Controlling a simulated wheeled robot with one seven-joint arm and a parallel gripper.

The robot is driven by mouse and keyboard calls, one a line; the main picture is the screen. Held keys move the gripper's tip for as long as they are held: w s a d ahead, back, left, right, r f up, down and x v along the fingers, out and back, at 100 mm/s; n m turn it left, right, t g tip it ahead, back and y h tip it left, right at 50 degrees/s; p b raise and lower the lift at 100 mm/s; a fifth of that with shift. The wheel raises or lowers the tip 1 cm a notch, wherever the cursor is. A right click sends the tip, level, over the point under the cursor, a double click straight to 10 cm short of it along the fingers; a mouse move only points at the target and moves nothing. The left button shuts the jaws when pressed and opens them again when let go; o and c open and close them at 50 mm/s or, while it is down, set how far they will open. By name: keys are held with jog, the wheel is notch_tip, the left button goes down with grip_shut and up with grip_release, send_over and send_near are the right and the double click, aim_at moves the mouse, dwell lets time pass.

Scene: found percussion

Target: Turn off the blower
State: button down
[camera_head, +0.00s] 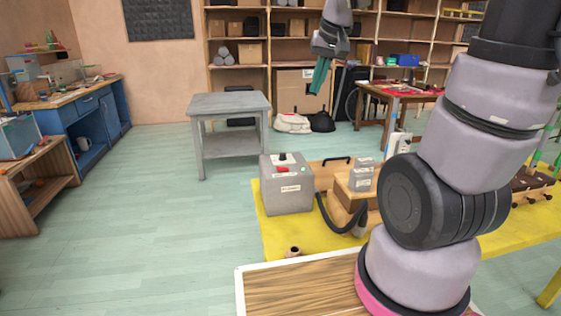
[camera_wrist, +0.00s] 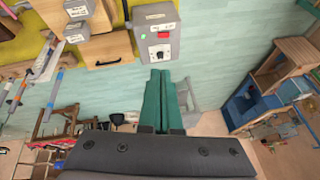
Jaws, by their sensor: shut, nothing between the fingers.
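The blower seems to be the grey box (camera_head: 288,196) on the yellow surface, with a label on its front too small to read. A red switch part (camera_head: 284,169) and a black knob show on its top. In the wrist view the grey box (camera_wrist: 156,15) is at top centre, with the red part (camera_wrist: 163,35) and the black knob (camera_wrist: 160,53) facing the camera. My gripper (camera_head: 318,88) is raised well above the box in the head view. Its green fingers (camera_wrist: 164,75) are shut, empty and apart from the box.
A black hose (camera_head: 342,226) curves beside a wooden box (camera_head: 345,205) with small grey boxes (camera_head: 361,177) on it. A grey table (camera_head: 229,104) stands behind on the left. A short brown tube (camera_head: 292,251) is in front. The floor at left is clear.

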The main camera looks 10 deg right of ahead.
jog(key=w+a+f+n, duration=0.1)
jog(key=w+a+f, duration=0.1)
jog(key=w+f, duration=0.5)
jog(key=n+g, duration=0.1)
jog(key=g, duration=0.1)
send_over(281, 169)
jog(key=s+d, duration=0.2)
jog(key=s, duration=0.1)
notch_tip(281, 169, down, 9)
jog(key=shift+w+a+f, duration=0.1)
jog(key=shift+w+f, duration=0.05)
jog(key=shift+w, duration=0.1)
jog(key=x, duration=1.2)
jog(key=shift+s+f, duration=0.3)
jog(key=shift+a+f, duration=0.2)
jog(key=shift+f, duration=0.5)
